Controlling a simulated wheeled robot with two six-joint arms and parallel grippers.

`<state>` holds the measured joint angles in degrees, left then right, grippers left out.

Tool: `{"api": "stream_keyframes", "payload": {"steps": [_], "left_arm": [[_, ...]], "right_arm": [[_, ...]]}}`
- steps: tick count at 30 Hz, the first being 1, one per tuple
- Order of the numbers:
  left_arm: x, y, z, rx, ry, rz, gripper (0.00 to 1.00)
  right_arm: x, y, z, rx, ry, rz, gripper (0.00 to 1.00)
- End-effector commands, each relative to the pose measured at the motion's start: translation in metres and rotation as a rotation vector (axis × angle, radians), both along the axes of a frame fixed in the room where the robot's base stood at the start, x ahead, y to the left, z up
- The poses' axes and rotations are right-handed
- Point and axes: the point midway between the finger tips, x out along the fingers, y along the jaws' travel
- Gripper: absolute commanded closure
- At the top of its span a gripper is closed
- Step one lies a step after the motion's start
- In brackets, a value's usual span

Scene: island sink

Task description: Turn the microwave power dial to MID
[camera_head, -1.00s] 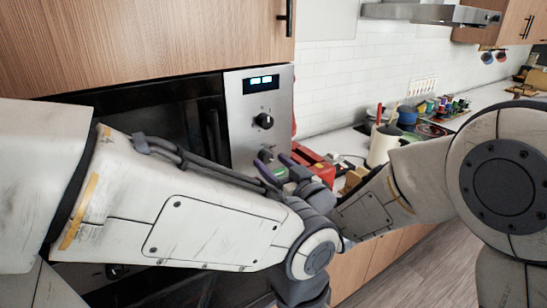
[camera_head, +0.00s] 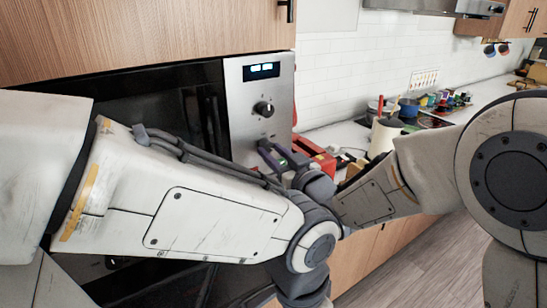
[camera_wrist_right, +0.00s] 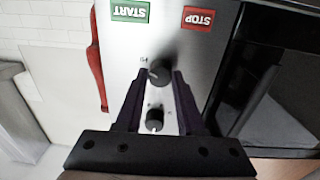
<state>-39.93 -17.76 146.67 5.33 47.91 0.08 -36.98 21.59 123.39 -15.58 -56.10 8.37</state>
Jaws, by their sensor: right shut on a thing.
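The microwave's steel control panel (camera_head: 245,100) carries two black dials. The upper dial (camera_head: 263,109) is free in the head view and shows as the lower one in the inverted wrist view (camera_wrist_right: 154,120). The other dial (camera_wrist_right: 160,74), nearer the START and STOP buttons, sits between my right gripper's fingertips (camera_wrist_right: 158,78). My right gripper (camera_head: 274,147) has purple fingers and is shut on this dial; the fingers hide it in the head view. The dial markings are too small to read, so I cannot tell which is the power dial. My left gripper is out of view.
The green START button (camera_wrist_right: 130,10) and red STOP button (camera_wrist_right: 198,17) are close to the fingertips. A red toaster-like object (camera_head: 316,158) stands on the counter just right of the microwave. My left forearm crosses in front of the dark microwave door (camera_head: 160,110).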

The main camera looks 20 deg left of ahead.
Motion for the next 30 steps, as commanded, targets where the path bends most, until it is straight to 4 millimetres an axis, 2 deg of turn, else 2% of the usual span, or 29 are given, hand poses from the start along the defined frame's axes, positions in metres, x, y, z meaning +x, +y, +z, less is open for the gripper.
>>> {"api": "stream_keyframes", "payload": {"steps": [1, 18, 24, 30], "left_arm": [[0.000, 0.000, -0.012, 0.000, 0.000, 0.000, 0.50], [0.000, 0.000, -0.106, 0.000, 0.000, -0.002, 0.50], [0.000, 0.000, -0.132, 0.000, 0.000, -0.002, 0.50], [0.000, 0.000, -0.150, 0.000, 0.000, -0.002, 0.50]], "right_arm": [[0.000, 0.000, -0.004, -0.014, -0.026, 0.000, 1.00], [0.001, -0.001, -0.007, -0.326, -0.429, -0.002, 1.00], [0.001, -0.001, -0.005, -0.432, -0.562, -0.002, 1.00], [0.002, -0.002, -0.004, -0.514, -0.662, -0.001, 1.00]]}}
